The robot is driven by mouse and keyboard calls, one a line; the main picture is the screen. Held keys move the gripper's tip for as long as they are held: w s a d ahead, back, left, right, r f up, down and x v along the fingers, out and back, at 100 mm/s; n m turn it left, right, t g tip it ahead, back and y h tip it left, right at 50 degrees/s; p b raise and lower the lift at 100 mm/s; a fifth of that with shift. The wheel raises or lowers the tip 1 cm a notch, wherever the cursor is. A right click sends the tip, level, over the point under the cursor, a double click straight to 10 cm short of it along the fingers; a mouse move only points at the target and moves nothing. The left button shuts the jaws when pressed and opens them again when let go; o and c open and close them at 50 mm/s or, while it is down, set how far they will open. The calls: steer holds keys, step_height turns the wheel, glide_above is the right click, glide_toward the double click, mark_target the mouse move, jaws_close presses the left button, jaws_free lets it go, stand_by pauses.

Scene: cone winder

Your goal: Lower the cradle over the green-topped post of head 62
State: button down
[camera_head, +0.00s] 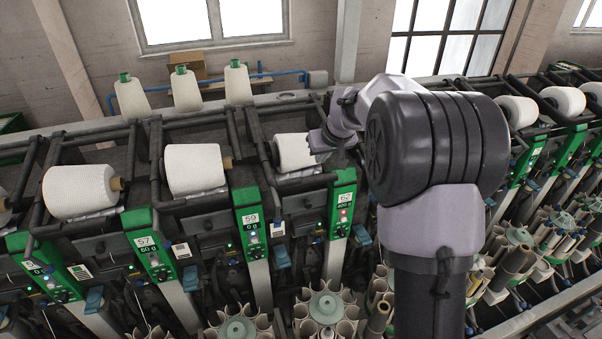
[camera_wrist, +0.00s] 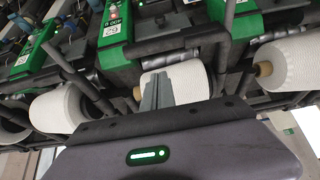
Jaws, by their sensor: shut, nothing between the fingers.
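The post of head 62 has a green top (camera_head: 342,203) with a lit display, and its label reads upside down in the wrist view (camera_wrist: 113,25). A white yarn package (camera_head: 293,152) lies between dark cradle arms (camera_head: 264,158) to the left of that post. My gripper (camera_head: 320,142) is at the package's right end, above and behind the green top. In the wrist view the shut fingers (camera_wrist: 157,92) appear in front of the white package (camera_wrist: 188,82). Nothing shows between them. I cannot tell whether they touch the cradle, and my arm hides the area right of the post.
The post of head 59 (camera_head: 250,218) and larger packages (camera_head: 195,168) stand to the left. White cones with green tips (camera_head: 186,90) stand on the back rail. More heads continue right, beyond my arm.

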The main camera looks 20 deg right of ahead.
steer(key=p+v, duration=0.2)
steer(key=v, duration=0.6)
steer(key=shift+w+r, duration=0.25)
steer(key=s+a+f+m+b, duration=0.1)
steer(key=s+a+f+b, duration=0.4)
steer(key=s+f+b, duration=0.6)
steer(key=s+a+f+m+y+b, duration=0.1)
steer(key=s+a+f+b, duration=0.5)
steer(key=s+f+b, duration=0.6)
steer(key=s+a+f+m+g+y+b, duration=0.1)
steer(key=s+a+f+m+b, duration=0.1)
steer(key=s+a+f+b, duration=0.4)
steer(key=s+f+b, duration=0.5)
steer(key=s, duration=0.1)
steer(key=shift+f+b, duration=0.15)
steer(key=shift+b, duration=0.2)
